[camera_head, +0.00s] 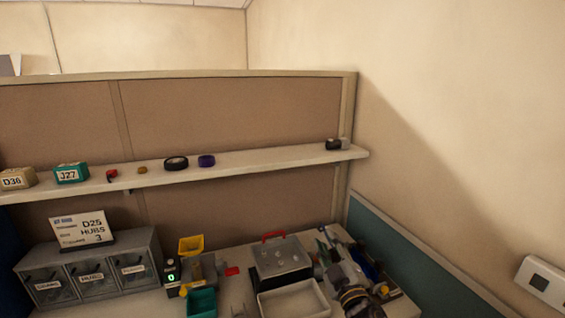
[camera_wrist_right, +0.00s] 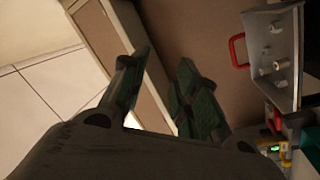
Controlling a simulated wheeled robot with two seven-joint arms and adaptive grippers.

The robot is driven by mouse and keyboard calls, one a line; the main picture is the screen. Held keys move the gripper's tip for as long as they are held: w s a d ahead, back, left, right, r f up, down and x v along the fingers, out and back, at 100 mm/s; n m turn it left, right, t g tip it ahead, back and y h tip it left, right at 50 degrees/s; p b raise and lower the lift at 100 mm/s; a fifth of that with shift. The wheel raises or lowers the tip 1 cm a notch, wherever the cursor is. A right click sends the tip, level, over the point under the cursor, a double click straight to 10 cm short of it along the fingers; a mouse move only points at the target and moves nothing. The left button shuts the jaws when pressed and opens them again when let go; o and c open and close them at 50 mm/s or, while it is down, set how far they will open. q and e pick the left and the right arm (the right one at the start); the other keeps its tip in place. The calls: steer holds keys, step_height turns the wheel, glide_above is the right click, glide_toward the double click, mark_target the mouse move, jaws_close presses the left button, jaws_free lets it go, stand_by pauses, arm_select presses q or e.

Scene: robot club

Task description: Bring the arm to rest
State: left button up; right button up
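My right gripper (camera_wrist_right: 163,64) shows in the right wrist view with its two dark fingers and green pads spread apart. Nothing is between the fingers. In the head view my right arm is at the lower right among dark and grey parts, beside the toolbox lid (camera_head: 281,258), and its finger opening is hard to make out there. In the wrist view the lid with its red handle (camera_wrist_right: 237,50) lies to the right of the fingers, apart from them. My left gripper is in neither view.
A grey drawer unit (camera_head: 88,272) with a label sign (camera_head: 83,231) stands at the left. Yellow (camera_head: 191,244) and teal (camera_head: 202,301) bins and a white tray (camera_head: 294,300) are on the bench. A shelf (camera_head: 235,165) with small items crosses above. A wall bounds the right.

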steer(key=s+d+f+m+g+h, duration=0.3)
steer(key=s+d+f+m+g, duration=0.15)
steer(key=f, duration=0.35)
steer(key=s+d+f+m+g+h, duration=0.25)
steer(key=s+d+f, duration=0.2)
steer(key=f, duration=0.35)
steer(key=s+f+m+g+y, duration=0.1)
steer(key=s+f+g, duration=0.4)
steer(key=s, duration=0.4)
steer(key=s+f+m+g+y, duration=0.15)
steer(key=s+f+g, duration=0.3)
steer(key=s, duration=0.45)
step_height(320, 180, down, 33)
steer(key=s+h, duration=0.1)
steer(key=s, duration=0.2)
steer(key=s+d+f+g, duration=0.1)
steer(key=s+d+f, duration=0.1)
steer(key=s+f, duration=0.8)
steer(key=s+d+f+g, duration=0.1)
steer(key=s+d+f, duration=0.1)
steer(key=s+f, duration=0.8)
steer(key=shift+s+d, duration=0.4)
steer(key=shift+s, duration=0.65)
